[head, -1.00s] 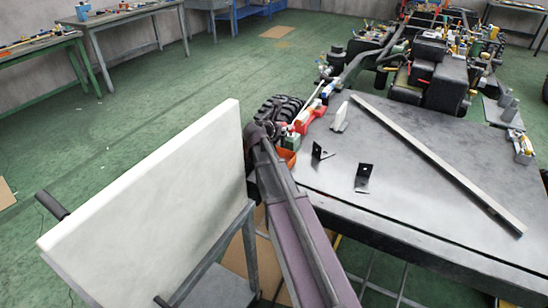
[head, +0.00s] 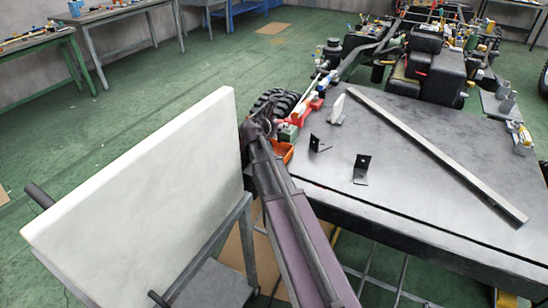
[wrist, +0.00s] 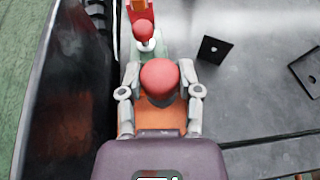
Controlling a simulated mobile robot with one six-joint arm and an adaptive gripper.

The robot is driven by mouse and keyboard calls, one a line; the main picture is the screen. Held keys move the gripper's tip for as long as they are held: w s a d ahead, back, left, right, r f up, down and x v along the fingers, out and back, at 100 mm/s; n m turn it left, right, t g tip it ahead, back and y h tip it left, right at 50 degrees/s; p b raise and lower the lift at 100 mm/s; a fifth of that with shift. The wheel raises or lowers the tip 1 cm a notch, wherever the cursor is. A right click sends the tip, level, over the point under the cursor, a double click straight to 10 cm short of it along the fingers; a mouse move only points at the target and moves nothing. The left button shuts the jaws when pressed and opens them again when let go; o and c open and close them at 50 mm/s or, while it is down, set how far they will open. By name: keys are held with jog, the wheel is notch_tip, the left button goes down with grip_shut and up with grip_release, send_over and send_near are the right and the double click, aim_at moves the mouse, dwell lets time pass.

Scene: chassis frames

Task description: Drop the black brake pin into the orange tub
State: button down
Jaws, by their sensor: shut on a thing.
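The orange tub (head: 285,151) is at the left edge of the dark table, just right of my gripper (head: 262,124) in the head view. In the wrist view my gripper (wrist: 160,88) is closed around a red, round-topped thing (wrist: 160,78), which sits between its two grey fingers. The orange tub (wrist: 153,114) shows below and around it, partly covered by the wrist. How high the held thing is above the tub I cannot tell.
Another red knob on a pale stem (wrist: 143,29) stands just beyond the gripper. Two black angle brackets (head: 361,169) (head: 318,143) and a long metal bar (head: 440,155) lie on the table (head: 420,215). A large white panel (head: 140,195) stands to the left.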

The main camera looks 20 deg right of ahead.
aim_at(280, 131)
jog(key=shift+f+b, duration=1.3)
jog(key=shift+f, duration=0.35)
jog(key=shift+c, duration=1)
grip_release()
jog(key=shift+s, duration=0.15)
